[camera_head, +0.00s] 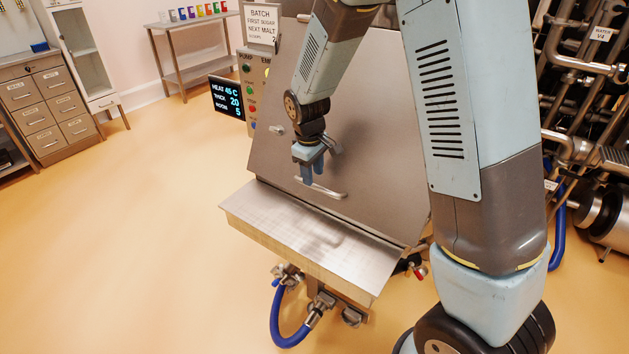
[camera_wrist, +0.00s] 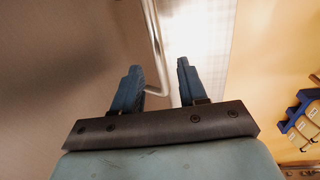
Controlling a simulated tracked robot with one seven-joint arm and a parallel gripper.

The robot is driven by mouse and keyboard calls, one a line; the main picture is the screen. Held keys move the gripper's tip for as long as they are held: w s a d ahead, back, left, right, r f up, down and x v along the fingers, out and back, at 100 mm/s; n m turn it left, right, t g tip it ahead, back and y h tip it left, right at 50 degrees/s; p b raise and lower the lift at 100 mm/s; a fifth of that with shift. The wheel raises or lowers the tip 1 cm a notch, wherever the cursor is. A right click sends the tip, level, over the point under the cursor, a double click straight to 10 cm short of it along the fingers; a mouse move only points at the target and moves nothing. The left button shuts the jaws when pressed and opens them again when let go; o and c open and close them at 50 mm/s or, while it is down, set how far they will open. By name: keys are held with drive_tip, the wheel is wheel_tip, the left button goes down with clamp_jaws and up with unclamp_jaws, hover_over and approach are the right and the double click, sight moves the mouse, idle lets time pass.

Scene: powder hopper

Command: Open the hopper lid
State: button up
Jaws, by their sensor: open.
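The hopper lid (camera_head: 272,163) is a large sloped steel panel, apparently shut. A thin bar handle (camera_head: 333,192) is fixed low on it. My gripper (camera_head: 312,174) is open and empty, pointing down close to the handle. In the wrist view the lid (camera_wrist: 60,55) fills the left side. The handle (camera_wrist: 153,38) runs from the top edge down into the space between the two fingers of my gripper (camera_wrist: 157,68), then bends left near the left finger. I cannot tell whether the fingers touch it or are still above it.
A steel ledge (camera_head: 300,240) juts out below the lid. A display (camera_head: 227,99) and a button panel (camera_head: 250,88) stand at its left. A blue hose (camera_head: 277,325) hangs below. Pipework (camera_head: 580,100) crowds the right. The floor at left is clear.

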drive_tip(key=shift+w+d+f, duration=0.1)
drive_tip(key=shift+w+f, duration=0.05)
drive_tip(key=shift+f, duration=1.6)
clamp_jaws()
